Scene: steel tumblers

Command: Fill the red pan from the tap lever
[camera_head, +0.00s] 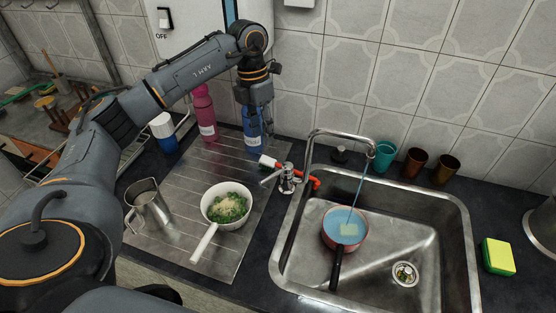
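The red pan (331,242) sits in the steel sink, its black handle (337,268) pointing toward the front. Bluish water and a pale patch show inside it. A thin stream (358,190) falls from the curved chrome tap spout (343,134) into the pan. The tap's chrome base (288,180) has a short chrome lever (269,180) pointing left. A red bar with a white tip (268,161) lies just behind it. My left gripper (258,134) points down above and behind the lever, apart from it, in front of a blue bottle; its finger opening is unclear. My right gripper is not in view.
A white pan of green food (228,208) and a steel jug (148,208) stand on the drainboard (190,262). Pink (204,112) and blue (252,121) bottles stand behind. Several cups (414,163) line the wall. A yellow-green sponge (498,256) lies right of the sink.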

